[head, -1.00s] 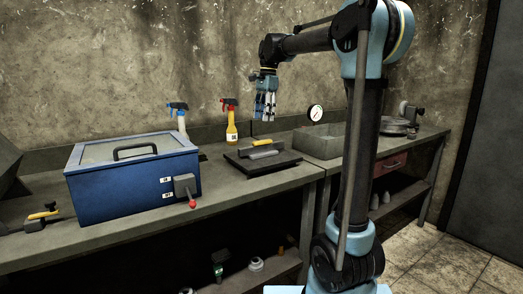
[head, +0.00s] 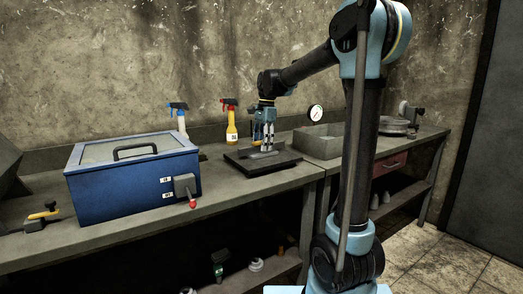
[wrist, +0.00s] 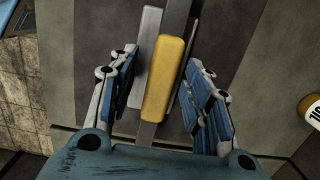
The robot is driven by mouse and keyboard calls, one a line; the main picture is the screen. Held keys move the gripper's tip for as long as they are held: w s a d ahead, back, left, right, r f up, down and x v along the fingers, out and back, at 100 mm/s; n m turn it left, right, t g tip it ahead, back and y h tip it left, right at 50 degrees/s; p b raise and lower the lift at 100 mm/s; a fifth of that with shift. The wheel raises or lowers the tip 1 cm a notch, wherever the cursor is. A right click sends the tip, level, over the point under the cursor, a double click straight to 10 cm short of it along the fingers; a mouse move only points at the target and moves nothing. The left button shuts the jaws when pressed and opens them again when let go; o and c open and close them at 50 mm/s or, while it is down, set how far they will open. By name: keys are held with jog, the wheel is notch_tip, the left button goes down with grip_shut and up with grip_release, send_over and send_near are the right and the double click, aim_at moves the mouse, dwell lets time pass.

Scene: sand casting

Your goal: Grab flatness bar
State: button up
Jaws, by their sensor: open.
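The flatness bar, a grey bar with a yellow handle (wrist: 165,80), lies on a dark flat plate (head: 285,162) on the bench. In the head view the grey bar (head: 252,156) shows under my gripper, and the handle is mostly hidden. My gripper (head: 264,146) points down just over the bar. In the wrist view my gripper (wrist: 160,72) is open, with one finger on each side of the handle. The fingers appear apart from the handle; I cannot tell exactly how low they reach along it.
A blue box (head: 132,172) with a red-tipped lever stands to the left. A yellow spray bottle (head: 232,128) and a blue-topped one (head: 179,118) stand behind. A grey tray (head: 318,141) and a dial gauge (head: 315,113) are to the right of the plate.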

jog(key=shift+f, duration=0.35)
jog(key=shift+c, duration=0.2)
grip_shut()
jog(key=shift+r, duration=0.15)
